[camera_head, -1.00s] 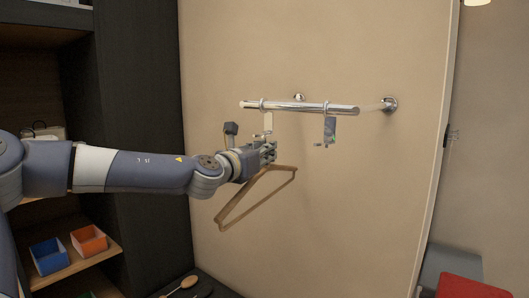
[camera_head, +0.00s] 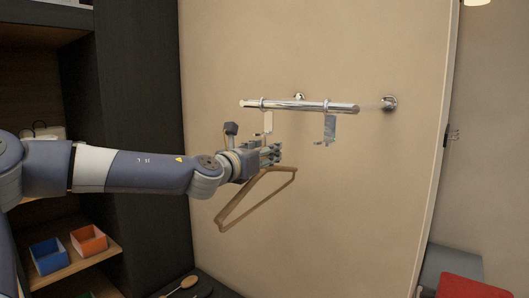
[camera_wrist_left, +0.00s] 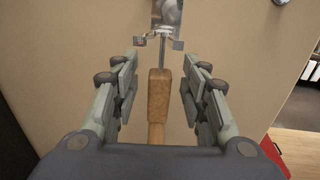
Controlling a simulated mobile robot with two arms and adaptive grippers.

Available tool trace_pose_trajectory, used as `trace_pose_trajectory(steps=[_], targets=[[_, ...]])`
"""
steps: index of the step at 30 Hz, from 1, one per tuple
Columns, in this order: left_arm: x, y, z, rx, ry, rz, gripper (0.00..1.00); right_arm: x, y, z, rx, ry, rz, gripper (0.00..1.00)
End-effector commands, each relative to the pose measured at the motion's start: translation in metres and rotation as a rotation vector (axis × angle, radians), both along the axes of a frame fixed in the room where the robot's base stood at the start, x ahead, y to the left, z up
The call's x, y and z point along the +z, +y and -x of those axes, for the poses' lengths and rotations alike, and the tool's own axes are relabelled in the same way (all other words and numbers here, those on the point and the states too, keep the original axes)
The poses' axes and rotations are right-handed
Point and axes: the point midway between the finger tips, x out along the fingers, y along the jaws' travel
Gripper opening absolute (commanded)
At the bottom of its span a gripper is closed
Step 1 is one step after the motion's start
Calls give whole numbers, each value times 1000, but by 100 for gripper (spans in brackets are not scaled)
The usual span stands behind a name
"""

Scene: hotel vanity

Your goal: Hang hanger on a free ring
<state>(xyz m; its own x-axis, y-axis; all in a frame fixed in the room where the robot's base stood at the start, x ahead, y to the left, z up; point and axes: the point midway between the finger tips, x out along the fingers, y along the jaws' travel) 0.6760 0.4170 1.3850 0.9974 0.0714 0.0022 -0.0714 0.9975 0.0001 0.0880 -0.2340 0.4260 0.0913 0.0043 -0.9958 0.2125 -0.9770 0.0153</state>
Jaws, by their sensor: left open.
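The wooden hanger (camera_head: 284,168) is below the chrome rail (camera_head: 300,106) in the head view, tilted in the picture. In the left wrist view, its wooden neck (camera_wrist_left: 158,95) lies between the fingers with a gap on both sides. Its metal stem reaches up to a small bracket under a shiny plate (camera_wrist_left: 167,14); I cannot tell whether the hook is seated. My left gripper (camera_head: 270,154) is open around the neck; its spread fingers also show in the wrist view (camera_wrist_left: 160,100). Two rings, left (camera_head: 262,103) and right (camera_head: 327,106), carry hanging plates. My right gripper is not in view.
A wall flange (camera_head: 389,103) is right of the rail. Shelves at left hold a blue box (camera_head: 49,256) and an orange box (camera_head: 89,240). A brush (camera_head: 182,285) lies at the bottom. A red object (camera_head: 470,289) is at lower right. Wall space right of the hanger is clear.

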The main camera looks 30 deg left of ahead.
Motion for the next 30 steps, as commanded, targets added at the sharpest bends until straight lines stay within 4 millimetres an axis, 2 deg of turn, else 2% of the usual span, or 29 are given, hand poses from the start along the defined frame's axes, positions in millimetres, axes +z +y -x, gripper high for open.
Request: trace_pose_trajectory(steps=[8, 30], targets=[[0, 0, 9, 0, 0, 0, 41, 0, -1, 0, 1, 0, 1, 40], [1, -6, 89, 0, -3, 1, 41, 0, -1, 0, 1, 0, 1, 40]])
